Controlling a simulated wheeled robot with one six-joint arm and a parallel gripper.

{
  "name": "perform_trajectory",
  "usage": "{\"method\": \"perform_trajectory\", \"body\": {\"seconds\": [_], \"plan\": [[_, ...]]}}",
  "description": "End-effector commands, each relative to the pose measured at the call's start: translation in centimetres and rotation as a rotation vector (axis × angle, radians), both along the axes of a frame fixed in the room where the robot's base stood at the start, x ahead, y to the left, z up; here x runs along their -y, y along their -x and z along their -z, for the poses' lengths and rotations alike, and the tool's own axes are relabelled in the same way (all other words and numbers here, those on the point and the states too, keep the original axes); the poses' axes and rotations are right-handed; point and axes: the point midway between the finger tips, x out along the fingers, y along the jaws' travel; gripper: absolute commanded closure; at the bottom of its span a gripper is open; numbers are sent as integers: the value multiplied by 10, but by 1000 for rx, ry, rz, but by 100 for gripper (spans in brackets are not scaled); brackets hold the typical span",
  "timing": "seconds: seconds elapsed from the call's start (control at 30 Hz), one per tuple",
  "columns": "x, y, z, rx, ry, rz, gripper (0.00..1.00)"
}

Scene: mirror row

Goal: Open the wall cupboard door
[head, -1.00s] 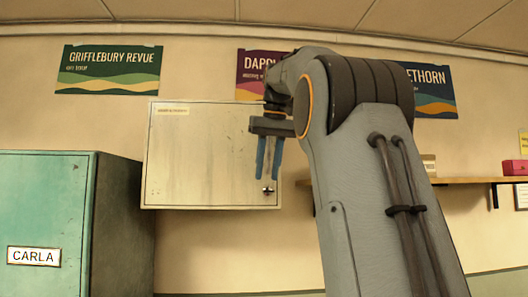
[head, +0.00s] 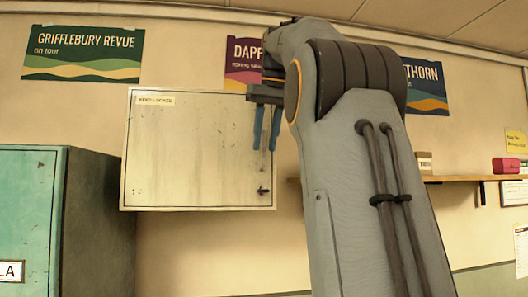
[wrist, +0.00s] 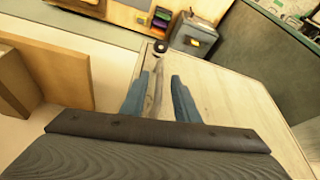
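The wall cupboard (head: 195,150) is a pale, scuffed box on the wall in the head view, with a label strip at its top left. Its door looks shut. A small dark knob (head: 263,190) sits at the door's lower right. My gripper (head: 265,148) has two blue fingers hanging down, apart and empty, above the knob near the door's right edge. In the wrist view the open gripper (wrist: 160,78) points toward the round knob (wrist: 160,47), which shows just beyond the fingertips. The pale door face (wrist: 240,100) lies to the right there.
A teal locker (head: 25,215) stands at the left, below the cupboard. A wooden shelf (head: 450,179) with a red box (head: 506,165) is on the wall at right. Posters hang above. My arm hides part of the wall and shelf.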

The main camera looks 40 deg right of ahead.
Motion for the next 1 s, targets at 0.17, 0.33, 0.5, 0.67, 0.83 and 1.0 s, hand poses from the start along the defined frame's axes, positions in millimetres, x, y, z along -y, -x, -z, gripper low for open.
{"method": "perform_trajectory", "body": {"seconds": [0.17,0.33,0.5,0.67,0.83,1.0], "plan": [[3,-7,19,-1,-1,2,72],[5,-10,27,0,0,3,72],[5,-11,29,0,0,3,72],[5,-11,29,0,0,3,77],[5,-11,29,0,0,3,100],[5,-11,29,0,0,3,100]]}}
